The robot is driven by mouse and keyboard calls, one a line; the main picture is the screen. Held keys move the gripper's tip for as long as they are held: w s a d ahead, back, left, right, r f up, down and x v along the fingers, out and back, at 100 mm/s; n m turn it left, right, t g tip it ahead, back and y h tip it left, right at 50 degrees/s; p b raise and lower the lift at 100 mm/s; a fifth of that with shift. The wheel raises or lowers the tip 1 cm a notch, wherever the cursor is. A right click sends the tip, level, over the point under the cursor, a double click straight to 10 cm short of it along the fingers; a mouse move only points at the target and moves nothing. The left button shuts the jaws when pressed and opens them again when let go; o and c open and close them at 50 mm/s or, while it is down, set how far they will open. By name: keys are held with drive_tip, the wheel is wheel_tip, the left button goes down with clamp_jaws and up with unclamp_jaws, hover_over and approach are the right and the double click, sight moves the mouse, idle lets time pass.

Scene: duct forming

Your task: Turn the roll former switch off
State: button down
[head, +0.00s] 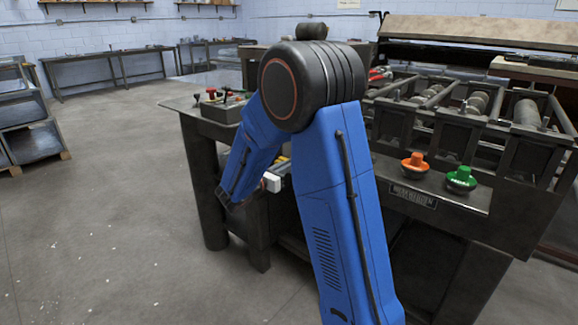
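The roll former (470,120) is a dark metal machine with rows of rollers, at the right. On its front ledge are two round knobs on dark bases, an orange one (414,163) and a green one (461,178) to its right. Pale lettering on the green knob is too small to read. I cannot tell from the knobs whether the machine is on. My blue arm stands in front of the machine's left part, bent at a black elbow, its forearm reaching down to the left of both knobs. My gripper's fingers do not show clearly, so its state is hidden.
A bench top (180,102) joins the machine's left side, with a small box of red and black levers (222,103). A nameplate (413,196) is below the orange knob. The concrete floor (110,220) at left is clear. Metal bins (30,127) stand far left.

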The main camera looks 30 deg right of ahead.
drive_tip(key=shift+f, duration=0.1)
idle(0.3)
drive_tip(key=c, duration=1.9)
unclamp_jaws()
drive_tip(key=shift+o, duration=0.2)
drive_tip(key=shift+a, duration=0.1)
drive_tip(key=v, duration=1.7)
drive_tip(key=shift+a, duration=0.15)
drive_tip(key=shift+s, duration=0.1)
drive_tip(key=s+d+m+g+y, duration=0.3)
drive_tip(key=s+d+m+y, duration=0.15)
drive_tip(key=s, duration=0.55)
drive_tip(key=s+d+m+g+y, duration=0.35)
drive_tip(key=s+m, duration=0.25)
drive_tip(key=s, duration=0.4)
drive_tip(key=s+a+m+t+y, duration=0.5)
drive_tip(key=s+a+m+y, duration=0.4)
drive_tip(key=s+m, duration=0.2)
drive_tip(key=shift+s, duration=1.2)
